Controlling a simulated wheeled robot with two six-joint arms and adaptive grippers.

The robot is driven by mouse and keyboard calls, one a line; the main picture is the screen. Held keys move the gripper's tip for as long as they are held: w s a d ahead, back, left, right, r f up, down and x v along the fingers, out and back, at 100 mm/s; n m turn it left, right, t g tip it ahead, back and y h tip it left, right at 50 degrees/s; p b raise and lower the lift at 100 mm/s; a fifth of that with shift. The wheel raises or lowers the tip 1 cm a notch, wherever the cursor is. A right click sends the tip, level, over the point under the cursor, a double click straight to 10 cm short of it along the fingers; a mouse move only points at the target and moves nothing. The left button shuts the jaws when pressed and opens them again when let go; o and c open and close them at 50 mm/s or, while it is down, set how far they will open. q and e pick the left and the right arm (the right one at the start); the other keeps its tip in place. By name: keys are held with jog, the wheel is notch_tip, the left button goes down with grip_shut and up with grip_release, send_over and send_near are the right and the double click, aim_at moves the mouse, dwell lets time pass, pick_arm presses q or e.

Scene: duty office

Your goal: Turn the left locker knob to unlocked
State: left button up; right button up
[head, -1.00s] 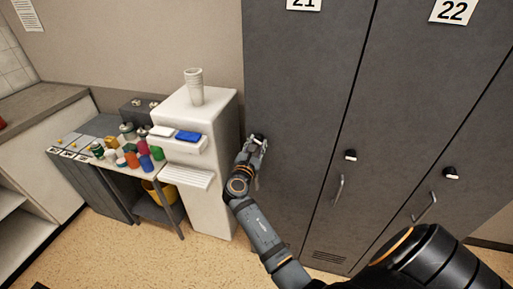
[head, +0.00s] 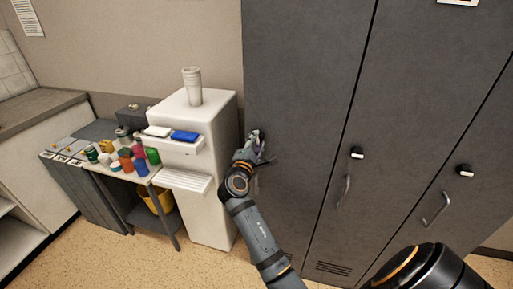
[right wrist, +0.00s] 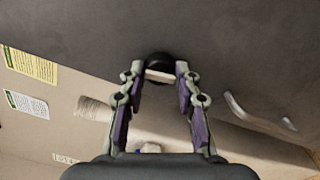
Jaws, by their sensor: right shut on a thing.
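The left locker (head: 300,70) is a tall dark grey door at the centre of the head view. Its knob (right wrist: 158,62) is round and black with a white bar, in the upper middle of the right wrist view. There the white bar lies nearly level across the picture. My right gripper (right wrist: 159,74) has its fingertips on both sides of the knob and is shut on it. In the head view my right gripper (head: 262,146) is against the left edge of the door and mostly hides the knob. My left gripper is not in view.
The left locker's handle (right wrist: 255,113) is close beside the gripper. Two more lockers to the right have knobs (head: 357,153) (head: 465,171) and handles. A white cabinet (head: 208,215) with cups (head: 192,86) stands close left of the gripper. A cluttered small table is farther left.

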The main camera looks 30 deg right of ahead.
jog(key=shift+m+b, duration=0.65)
jog(key=shift+m, duration=0.45)
jog(key=o, duration=1.1)
jog(key=shift+o, duration=0.2)
